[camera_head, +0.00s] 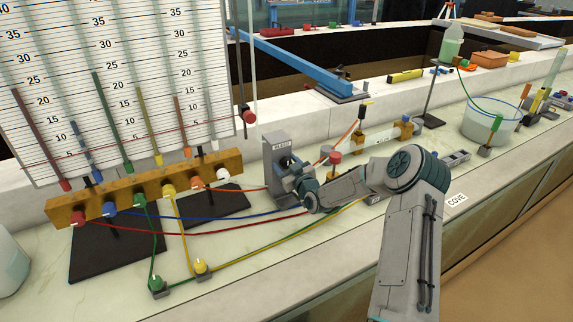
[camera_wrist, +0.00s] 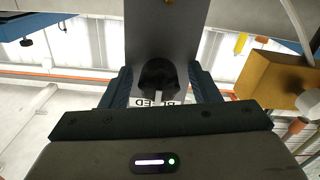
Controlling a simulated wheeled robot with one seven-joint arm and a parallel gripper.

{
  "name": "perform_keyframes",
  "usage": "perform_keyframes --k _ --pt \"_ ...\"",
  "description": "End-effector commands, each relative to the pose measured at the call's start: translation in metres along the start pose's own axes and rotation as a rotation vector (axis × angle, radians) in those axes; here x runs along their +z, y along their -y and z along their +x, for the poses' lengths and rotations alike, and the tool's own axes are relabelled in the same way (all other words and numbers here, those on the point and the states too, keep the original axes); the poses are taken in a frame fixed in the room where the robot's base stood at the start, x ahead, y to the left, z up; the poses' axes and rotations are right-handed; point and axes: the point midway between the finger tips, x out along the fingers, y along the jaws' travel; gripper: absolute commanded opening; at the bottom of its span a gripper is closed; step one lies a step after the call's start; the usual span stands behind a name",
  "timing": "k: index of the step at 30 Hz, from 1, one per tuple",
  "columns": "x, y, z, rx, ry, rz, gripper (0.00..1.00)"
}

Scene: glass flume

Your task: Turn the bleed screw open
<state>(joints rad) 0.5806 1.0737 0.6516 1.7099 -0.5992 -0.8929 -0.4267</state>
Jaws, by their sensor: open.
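The bleed screw is a dark round knob (camera_wrist: 158,76) on the front of a grey upright plate (camera_wrist: 166,30) in the wrist view, with a pale mark on its rim. A "BLEED" label, upside down and partly covered, shows beside it. In the head view the grey bleed stand (camera_head: 272,150) is on the bench, left of my arm; the knob there is mostly hidden by my gripper (camera_head: 292,171). In the wrist view my gripper (camera_wrist: 159,82) is open, one blue finger on each side of the knob, with a visible gap on both sides.
A wooden manifold (camera_head: 130,193) with coloured valves stands to the left, before a scale board (camera_head: 110,70). Coloured tubes (camera_head: 230,219) run along the bench near the stand. A red knob (camera_head: 335,158) stands close to my wrist. A beaker (camera_head: 490,118) is far right.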

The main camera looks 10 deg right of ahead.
Motion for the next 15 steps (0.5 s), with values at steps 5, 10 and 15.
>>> perform_keyframes --k 5,10,15 --pt "0.0000 0.0000 -0.0002 0.000 0.000 0.000 0.19" --pt "0.0002 0.0002 -0.0003 0.000 0.000 -0.001 0.12" --pt "0.0021 0.0006 -0.0004 -0.001 0.000 -0.019 0.12"
